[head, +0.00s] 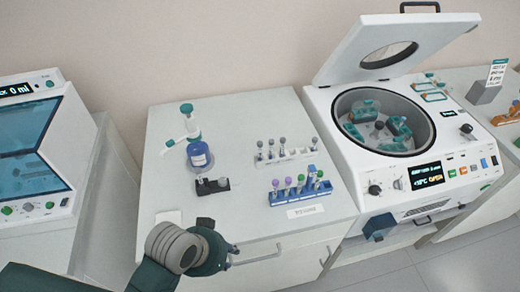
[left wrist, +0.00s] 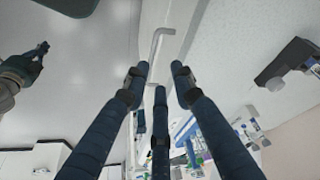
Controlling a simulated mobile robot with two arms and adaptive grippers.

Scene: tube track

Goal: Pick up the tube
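Several capped tubes stand upright in two racks on the white bench. The white rear rack (head: 285,157) holds grey-capped tubes. My left gripper (head: 222,252) is at the bench's front edge, left of and nearer than the racks. In the left wrist view its fingers (left wrist: 160,78) are spread and empty; the racks show small and partly hidden behind them. What looks like my right gripper (left wrist: 38,55) shows at the left edge there; its opening is unclear.
A blue-labelled bottle with a pump top (head: 198,152) and a small black holder (head: 211,185) stand left of the racks. A centrifuge (head: 350,165) with its lid up stands right. A bench handle (head: 262,258) juts out near my left gripper. The bench's front left is mostly clear.

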